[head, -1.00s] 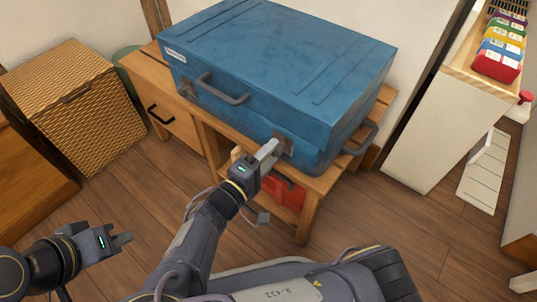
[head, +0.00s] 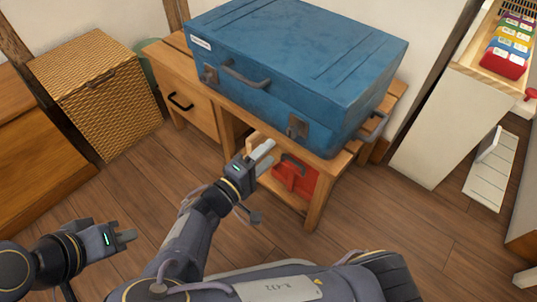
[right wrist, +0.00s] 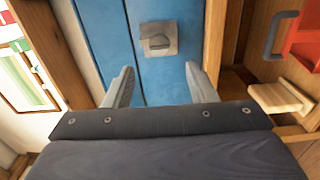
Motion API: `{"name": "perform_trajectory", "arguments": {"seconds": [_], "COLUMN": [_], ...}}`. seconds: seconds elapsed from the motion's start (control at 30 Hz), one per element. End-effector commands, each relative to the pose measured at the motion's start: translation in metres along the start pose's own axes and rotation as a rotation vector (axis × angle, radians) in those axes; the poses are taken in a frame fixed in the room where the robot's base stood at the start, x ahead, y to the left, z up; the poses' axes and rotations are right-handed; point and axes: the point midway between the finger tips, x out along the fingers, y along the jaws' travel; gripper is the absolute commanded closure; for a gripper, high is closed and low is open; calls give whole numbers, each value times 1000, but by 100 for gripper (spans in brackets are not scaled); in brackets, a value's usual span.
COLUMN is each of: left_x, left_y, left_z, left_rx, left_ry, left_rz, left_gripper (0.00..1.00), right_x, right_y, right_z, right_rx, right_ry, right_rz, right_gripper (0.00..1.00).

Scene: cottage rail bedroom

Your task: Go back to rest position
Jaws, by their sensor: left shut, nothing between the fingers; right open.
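My left gripper (head: 124,237) is shut and empty at the lower left of the head view, over the floor. My right gripper (head: 266,158) is open and empty, just in front of the blue case (head: 295,70), below its right latch (head: 297,126). In the right wrist view the two fingers (right wrist: 160,88) stand apart, with the blue case (right wrist: 185,80) and a metal latch (right wrist: 158,40) beyond them. The case is closed and lies on a wooden table (head: 343,160). Whether a finger touches the case or table cannot be told.
A red box (head: 296,178) sits in the table's open shelf. A wicker basket (head: 100,90) and a wooden cabinet (head: 40,130) stand at the left. A white shelf unit (head: 435,125) stands at the right. The floor in front is clear.

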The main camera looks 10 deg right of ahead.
Motion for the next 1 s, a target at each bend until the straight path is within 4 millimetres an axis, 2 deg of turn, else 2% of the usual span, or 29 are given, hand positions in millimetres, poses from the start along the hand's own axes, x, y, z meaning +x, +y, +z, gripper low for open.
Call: {"name": "perform_trajectory", "arguments": {"seconds": [0.43,0.57,0.67,0.77,0.9,1.0], "left_x": [0,0,0,0,0,0], "left_y": [0,0,0,0,0,0], "left_z": [0,0,0,0,0,0], "left_rx": [0,0,0,0,0,0], "left_ry": [0,0,0,0,0,0], "left_rz": [0,0,0,0,0,0], "left_gripper": [100,100,100,100,100,100], "right_x": [0,10,22,28,22,14], "right_y": [0,-9,-25,-42,-54,-52], "right_z": [1,14,39,71,108,127], "right_rx": [-1,-14,-35,-46,-15,47], "right_ry": [-3,-66,-177,-310,-453,-513], "right_rz": [-4,-96,-274,-523,-872,-1105], "right_gripper": [49,49,49,49,49,49]}}
